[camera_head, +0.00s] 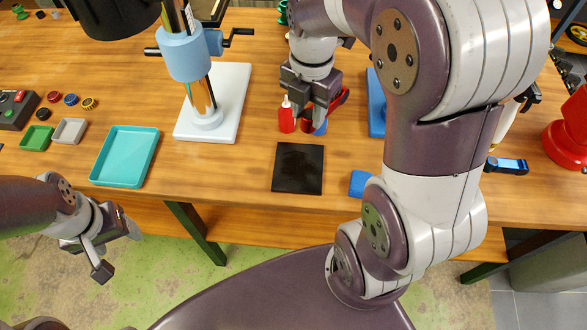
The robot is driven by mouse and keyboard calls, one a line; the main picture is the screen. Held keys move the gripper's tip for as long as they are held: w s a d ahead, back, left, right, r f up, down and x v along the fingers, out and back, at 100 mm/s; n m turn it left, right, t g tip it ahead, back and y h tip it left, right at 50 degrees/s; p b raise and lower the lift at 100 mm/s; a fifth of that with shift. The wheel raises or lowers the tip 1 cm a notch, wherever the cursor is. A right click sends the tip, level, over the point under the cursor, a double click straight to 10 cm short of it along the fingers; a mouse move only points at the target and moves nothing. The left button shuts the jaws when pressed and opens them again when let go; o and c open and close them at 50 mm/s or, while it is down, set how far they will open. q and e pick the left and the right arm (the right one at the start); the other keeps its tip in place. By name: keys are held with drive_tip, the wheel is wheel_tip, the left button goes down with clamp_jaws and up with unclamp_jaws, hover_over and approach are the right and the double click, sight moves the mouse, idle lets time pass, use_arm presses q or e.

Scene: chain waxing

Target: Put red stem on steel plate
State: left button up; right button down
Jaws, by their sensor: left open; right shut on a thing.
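My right gripper (306,110) is over the table behind the dark plate, pointing down and shut on a small red object (306,124) that I take to be the red stem. Its fingers hide most of that object. The dark square plate (298,169), which seems to be the steel plate, lies flat near the table's front edge with nothing on it. The held object is just beyond the plate's far edge; its height above the table is hard to tell. My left gripper (118,252) is open and empty, in front of the table.
A red bottle with white tip (287,117) stands just left of the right gripper. A blue block (359,183) lies right of the plate. A teal tray (125,157) and a stand on a white base (230,105) are to the left. Blue-and-black tool (507,166) lies right.

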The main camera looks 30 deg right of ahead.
drive_tip(key=w+d+f+m+b, duration=0.2)
drive_tip(key=w+d+f+b, duration=0.3)
drive_tip(key=f, duration=0.6)
drive_tip(key=a+f+p, duration=0.1)
drive_tip(key=a+f, duration=0.1)
drive_tip(key=a, duration=0.1)
drive_tip(key=s+a+f+p, duration=0.1)
drive_tip(key=a+f, duration=0.1)
drive_tip(key=a, duration=0.1)
drive_tip(key=a+f+p, duration=0.1)
drive_tip(key=a+f, duration=0.1)
drive_tip(key=a, duration=0.1)
drive_tip(key=shift+s+a+f, duration=0.15)
drive_tip(key=shift+s+a, duration=0.15)
drive_tip(key=shift+s, duration=0.1)
wheel_tip(320, 180, down, 4)
drive_tip(key=shift+s+r+p, duration=0.1)
drive_tip(key=shift+p, duration=0.3)
drive_tip(key=shift+f, duration=0.25)
use_arm(q)
wheel_tip(320, 180, down, 4)
drive_tip(key=shift+w+r, duration=0.15)
drive_tip(key=shift+r, duration=0.1)
use_arm(e)
drive_tip(key=c, duration=0.7)
unclamp_jaws()
